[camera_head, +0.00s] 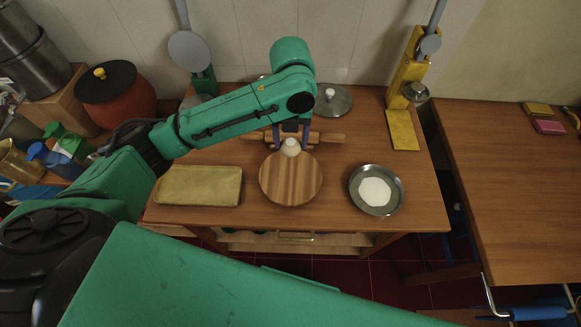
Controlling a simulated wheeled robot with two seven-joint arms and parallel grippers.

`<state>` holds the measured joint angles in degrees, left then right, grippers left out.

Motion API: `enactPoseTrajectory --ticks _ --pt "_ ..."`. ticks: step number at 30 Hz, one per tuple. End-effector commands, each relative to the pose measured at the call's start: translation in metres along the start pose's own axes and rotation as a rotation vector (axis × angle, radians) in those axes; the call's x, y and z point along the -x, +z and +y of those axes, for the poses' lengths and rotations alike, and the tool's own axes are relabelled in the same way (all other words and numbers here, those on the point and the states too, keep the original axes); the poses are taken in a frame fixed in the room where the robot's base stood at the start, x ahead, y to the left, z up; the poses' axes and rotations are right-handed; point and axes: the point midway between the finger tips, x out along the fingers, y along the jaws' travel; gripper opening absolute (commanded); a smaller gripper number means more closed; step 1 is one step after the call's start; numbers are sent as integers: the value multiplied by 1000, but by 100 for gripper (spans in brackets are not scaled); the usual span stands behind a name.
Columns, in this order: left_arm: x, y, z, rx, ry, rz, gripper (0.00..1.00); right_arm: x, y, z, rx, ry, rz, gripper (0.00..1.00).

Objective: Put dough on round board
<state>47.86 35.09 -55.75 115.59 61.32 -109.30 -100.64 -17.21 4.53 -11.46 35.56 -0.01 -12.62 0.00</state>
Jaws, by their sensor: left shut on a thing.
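The round board (290,182) is striped wood and lies on the table in the middle of the head view. The dough (290,147) is a small pale lump at the board's far edge. My left gripper (291,139) points down and is shut on the dough. Whether the dough touches the board or is held just above it, I cannot tell. The arm's wrist hides part of the fingers from above. My right gripper is not in view.
A rolling pin (328,138) lies just behind the board. A metal bowl of white powder (375,191) stands to the right, and a yellowish tray (198,186) lies to the left. A lid (334,101) and a yellow scale (403,130) are farther back.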

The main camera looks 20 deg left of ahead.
Motion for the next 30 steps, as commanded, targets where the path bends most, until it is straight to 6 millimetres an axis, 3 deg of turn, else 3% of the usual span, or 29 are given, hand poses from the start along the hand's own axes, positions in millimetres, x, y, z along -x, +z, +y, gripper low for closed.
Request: enactPoseTrajectory --ticks 6,15,26,27,29,30 --pt "-66 -1 1 3 3 2 10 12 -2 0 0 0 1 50" --pt "-120 0 0 3 2 0 10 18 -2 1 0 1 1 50" --pt "-131 0 0 2 0 -2 10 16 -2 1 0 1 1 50" --pt "-132 0 0 2 0 -2 69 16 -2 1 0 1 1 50" --pt "-131 0 0 2 0 -2 92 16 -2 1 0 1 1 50" --pt "-131 0 0 2 0 -2 95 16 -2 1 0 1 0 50"
